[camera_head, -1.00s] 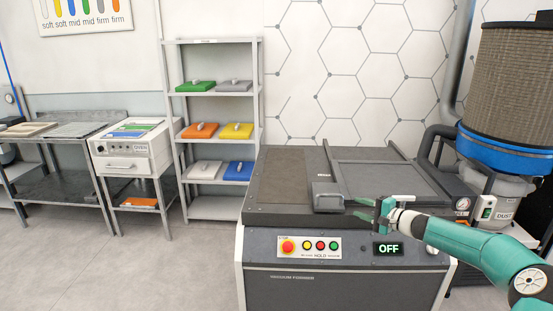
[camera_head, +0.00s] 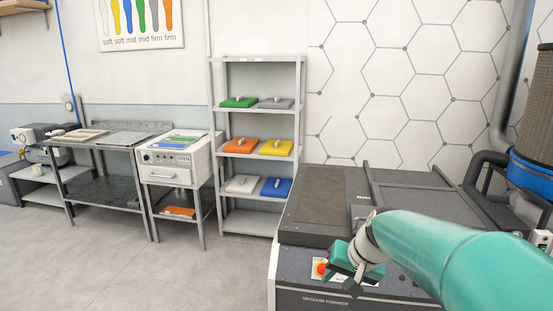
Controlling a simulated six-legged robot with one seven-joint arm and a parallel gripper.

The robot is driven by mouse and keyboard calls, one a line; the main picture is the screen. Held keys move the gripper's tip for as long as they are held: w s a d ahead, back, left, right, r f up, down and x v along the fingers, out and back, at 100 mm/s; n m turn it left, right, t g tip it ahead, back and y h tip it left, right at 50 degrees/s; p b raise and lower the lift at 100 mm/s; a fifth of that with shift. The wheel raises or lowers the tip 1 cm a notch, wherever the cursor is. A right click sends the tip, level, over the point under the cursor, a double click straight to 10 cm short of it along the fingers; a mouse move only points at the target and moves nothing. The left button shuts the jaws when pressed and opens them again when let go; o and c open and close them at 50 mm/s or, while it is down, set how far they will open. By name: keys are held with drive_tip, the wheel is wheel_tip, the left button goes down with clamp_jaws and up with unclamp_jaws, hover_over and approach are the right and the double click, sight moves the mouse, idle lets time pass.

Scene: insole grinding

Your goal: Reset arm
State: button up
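My arm (camera_head: 440,250), teal, reaches in from the lower right. My gripper (camera_head: 345,262) is at its end, in front of the front edge of the vacuum former (camera_head: 310,207). It covers part of the machine's button panel. The fingers are seen end-on and partly hidden, so I cannot tell whether they are apart. Nothing is clearly visible in the gripper. The red button (camera_head: 321,269) shows beside it, at its left.
A grey shelf (camera_head: 257,133) holds green, grey, orange, yellow, white and blue blocks. Left of it stand a white oven (camera_head: 172,165) on a stand and a metal table (camera_head: 100,190). The floor (camera_head: 120,265) at the left front is clear.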

drive_tip(key=s+d+r+n+h, duration=0.1)
drive_tip(key=s, duration=0.9)
drive_tip(key=s+r+n+t+h, duration=0.1)
drive_tip(key=s+r+h, duration=0.1)
drive_tip(key=s, duration=0.8)
drive_tip(key=shift+s+d+t, duration=0.3)
drive_tip(key=shift+s+d, duration=0.05)
drive_tip(key=shift+o, duration=0.4)
